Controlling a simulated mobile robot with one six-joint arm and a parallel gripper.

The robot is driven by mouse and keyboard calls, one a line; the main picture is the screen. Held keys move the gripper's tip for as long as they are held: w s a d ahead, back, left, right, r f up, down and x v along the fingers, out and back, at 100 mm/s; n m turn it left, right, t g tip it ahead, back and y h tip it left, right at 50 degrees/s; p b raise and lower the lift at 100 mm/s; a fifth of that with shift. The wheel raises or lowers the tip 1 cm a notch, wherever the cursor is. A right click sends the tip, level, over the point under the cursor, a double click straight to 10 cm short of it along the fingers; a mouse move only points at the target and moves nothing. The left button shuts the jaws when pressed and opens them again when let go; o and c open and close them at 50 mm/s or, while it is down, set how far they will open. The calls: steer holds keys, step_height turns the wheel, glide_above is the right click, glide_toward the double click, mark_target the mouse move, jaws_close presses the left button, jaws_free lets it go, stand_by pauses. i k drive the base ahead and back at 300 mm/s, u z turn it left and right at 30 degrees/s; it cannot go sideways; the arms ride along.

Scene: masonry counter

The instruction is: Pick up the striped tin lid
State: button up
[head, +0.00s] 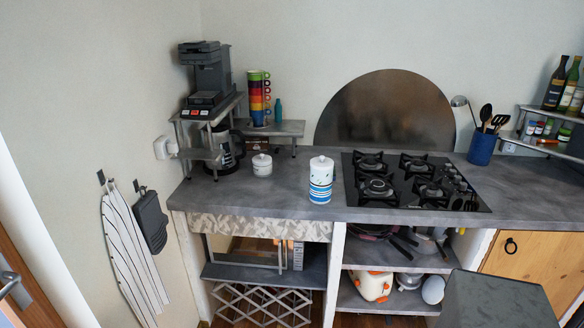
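A striped tin (320,192) stands upright on the grey counter, a little left of the hob. Its lower part has blue and white stripes and its upper part is white with small marks. A white lid (321,163) with a small knob sits on top of the tin. My gripper is not in view.
A small white lidded pot (262,165) stands to the left of the tin, with space between. The gas hob (411,181) is close on the right. A coffee machine (205,75) and stacked coloured cups (259,95) stand on shelves at the left. The counter (280,205) before the tin is clear.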

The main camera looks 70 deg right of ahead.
mark_target(319, 163)
steer(key=u, duration=0.6)
steer(key=k, duration=1.45)
steer(key=z, duration=0.85)
steer(key=i, duration=1.4)
steer(key=u, duration=0.35)
